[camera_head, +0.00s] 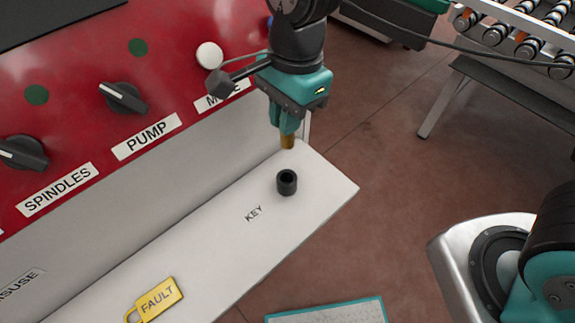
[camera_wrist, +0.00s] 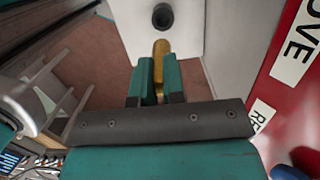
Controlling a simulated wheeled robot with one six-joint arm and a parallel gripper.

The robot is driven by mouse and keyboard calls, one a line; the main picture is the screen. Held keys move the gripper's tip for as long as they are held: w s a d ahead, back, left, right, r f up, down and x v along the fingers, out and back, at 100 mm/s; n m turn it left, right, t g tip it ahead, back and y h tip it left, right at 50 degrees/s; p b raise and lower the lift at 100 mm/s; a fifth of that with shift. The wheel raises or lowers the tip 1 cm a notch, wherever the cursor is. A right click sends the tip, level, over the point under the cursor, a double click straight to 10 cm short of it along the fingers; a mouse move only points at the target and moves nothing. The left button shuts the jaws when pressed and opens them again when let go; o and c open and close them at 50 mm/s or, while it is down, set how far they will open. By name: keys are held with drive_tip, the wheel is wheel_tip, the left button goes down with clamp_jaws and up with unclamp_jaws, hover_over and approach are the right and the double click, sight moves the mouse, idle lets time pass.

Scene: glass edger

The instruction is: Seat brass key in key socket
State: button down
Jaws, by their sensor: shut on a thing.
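My gripper (camera_head: 287,135) points down and is shut on the brass key (camera_head: 288,142). Only the lower end of the key shows below the fingertips in the head view. In the wrist view the key (camera_wrist: 161,50) sticks out from between the teal fingers (camera_wrist: 154,78). The key socket (camera_head: 287,183) is a short black round cup with a dark hole, standing on the pale shelf beside the word KEY. The key is apart from the socket, above and behind it in the head view. In the wrist view the socket (camera_wrist: 163,15) lies just beyond the key's tip.
The pale shelf (camera_head: 225,245) runs below a red panel (camera_head: 75,100) with black knobs and a white button (camera_head: 209,55). A yellow FAULT padlock tag (camera_head: 157,300) lies on the shelf. A roller conveyor (camera_head: 510,30) stands at the upper right. The shelf around the socket is clear.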

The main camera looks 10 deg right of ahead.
wheel_tip(320, 180, down, 14)
drive_tip(key=shift+r+p, duration=0.15)
drive_tip(key=shift+p, duration=1.1)
drive_tip(key=c, duration=1.2)
unclamp_jaws()
drive_tip(key=shift+r, duration=0.1)
wheel_tip(320, 180, up, 11)
drive_tip(key=w+d+b, duration=0.1)
drive_tip(key=b, duration=0.2)
drive_tip(key=s+d+r+n+y, duration=0.1)
drive_tip(key=s+d+r+n, duration=0.3)
drive_tip(key=n, duration=0.5)
drive_tip(key=s+d+r+n+t+y, duration=0.1)
drive_tip(key=s+d+r+n, duration=0.4)
drive_tip(key=s+r+n, duration=0.2)
drive_tip(key=shift+r+n+y, duration=0.15)
drive_tip(key=shift+n+y, duration=0.25)
drive_tip(key=shift+n, duration=0.8)
drive_tip(key=shift+s, duration=0.1)
